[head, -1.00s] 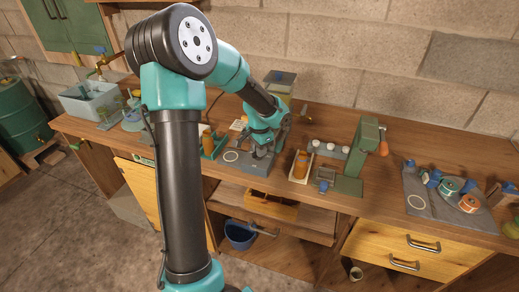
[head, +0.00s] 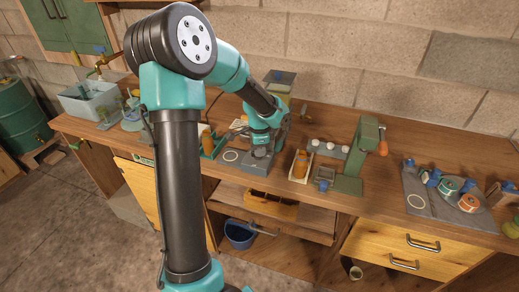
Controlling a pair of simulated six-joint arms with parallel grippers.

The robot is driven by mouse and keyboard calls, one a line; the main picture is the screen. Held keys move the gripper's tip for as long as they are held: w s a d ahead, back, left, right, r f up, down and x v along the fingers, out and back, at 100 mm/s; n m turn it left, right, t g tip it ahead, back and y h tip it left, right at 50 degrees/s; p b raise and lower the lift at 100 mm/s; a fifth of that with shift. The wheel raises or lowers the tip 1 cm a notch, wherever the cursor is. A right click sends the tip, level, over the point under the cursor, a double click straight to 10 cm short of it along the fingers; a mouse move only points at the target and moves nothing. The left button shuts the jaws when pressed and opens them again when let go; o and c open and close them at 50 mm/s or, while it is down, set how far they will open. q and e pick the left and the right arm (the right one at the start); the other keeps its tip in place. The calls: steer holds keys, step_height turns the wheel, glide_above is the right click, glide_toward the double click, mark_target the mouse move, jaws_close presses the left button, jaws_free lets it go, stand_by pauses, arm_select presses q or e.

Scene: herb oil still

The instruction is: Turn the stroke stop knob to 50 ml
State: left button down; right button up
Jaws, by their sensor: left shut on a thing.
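My left gripper (head: 263,147) reaches down from the left onto the small grey dosing unit (head: 256,163) near the front of the bench. It is shut on a small part at the top of this unit, where the stroke stop knob sits. The knob is hidden by the fingers, and its scale and setting are too small to read. A round pale ring mark (head: 231,155) lies on the unit's base plate, left of the gripper. My right gripper is not in view.
An amber bottle (head: 301,164) stands in a pale tray just right of the unit. Further right is a green press (head: 357,155) with an orange handle. A grey mat (head: 440,200) holds tape rolls and blue-capped items. Open shelves lie below the bench.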

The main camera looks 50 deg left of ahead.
arm_select(q)
steer(key=c, duration=1.1)
jaws_free()
steer(key=shift+r, duration=0.1)
step_height(320, 180, up, 17)
steer(key=shift+r, duration=0.15)
